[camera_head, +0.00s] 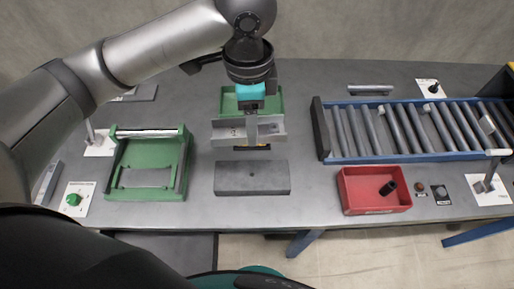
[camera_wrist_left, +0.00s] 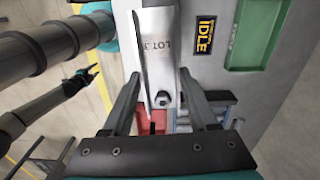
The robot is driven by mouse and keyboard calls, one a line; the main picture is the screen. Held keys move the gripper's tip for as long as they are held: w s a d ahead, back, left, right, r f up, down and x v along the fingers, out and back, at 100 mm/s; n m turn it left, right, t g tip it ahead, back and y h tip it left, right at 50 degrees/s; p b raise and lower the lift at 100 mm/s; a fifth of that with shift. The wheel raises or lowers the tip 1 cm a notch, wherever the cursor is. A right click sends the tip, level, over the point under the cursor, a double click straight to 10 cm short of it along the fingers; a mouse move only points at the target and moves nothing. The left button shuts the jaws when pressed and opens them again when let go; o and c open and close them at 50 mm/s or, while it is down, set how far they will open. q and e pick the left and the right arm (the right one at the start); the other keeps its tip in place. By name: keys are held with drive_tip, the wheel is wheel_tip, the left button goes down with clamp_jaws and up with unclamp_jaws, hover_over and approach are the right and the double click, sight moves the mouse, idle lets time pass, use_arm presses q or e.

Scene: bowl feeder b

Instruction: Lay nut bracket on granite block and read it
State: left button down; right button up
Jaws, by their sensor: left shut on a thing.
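The nut bracket (camera_head: 228,133) is a pale grey, angled metal piece. My left gripper (camera_head: 251,140) is shut on it and holds it behind the granite block. In the left wrist view the bracket (camera_wrist_left: 160,45) stands between the fingers of the left gripper (camera_wrist_left: 158,88).
A green tray (camera_head: 268,98) lies behind the bracket, near a display (camera_wrist_left: 212,38) reading "IDLE". A green fixture (camera_head: 148,178) stands left. A red bin (camera_head: 362,193) with a black part stands right, before a roller conveyor (camera_head: 400,132). Table beside the block is clear.

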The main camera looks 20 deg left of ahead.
use_arm(q)
drive_tip(key=shift+w+d+r+m, duration=0.1)
drive_tip(key=shift+w+r+m, duration=0.1)
drive_tip(key=shift+r+m, duration=0.1)
drive_tip(key=b, duration=0.3)
hover_over(254, 175)
wheel_tip(254, 175, down, 15)
drive_tip(key=shift+r, duration=0.1)
drive_tip(key=shift+f+b, duration=0.3)
drive_tip(key=shift+f, duration=2.1)
use_arm(e)
drive_tip(key=shift+s+d+f, duration=0.1)
drive_tip(key=shift+d+f, duration=0.1)
drive_tip(key=shift+f, duration=0.65)
drive_tip(key=shift+s+d+f, duration=0.1)
drive_tip(key=shift+d+f, duration=0.05)
drive_tip(key=shift+f, duration=0.65)
use_arm(q)
drive_tip(key=shift+f, duration=0.15)
drive_tip(key=shift+c, duration=0.9)
unclamp_jaws()
wheel_tip(254, 175, up, 12)
drive_tip(key=p, duration=0.2)
use_arm(e)
wheel_tip(254, 175, up, 2)
drive_tip(key=shift+r, duration=0.1)
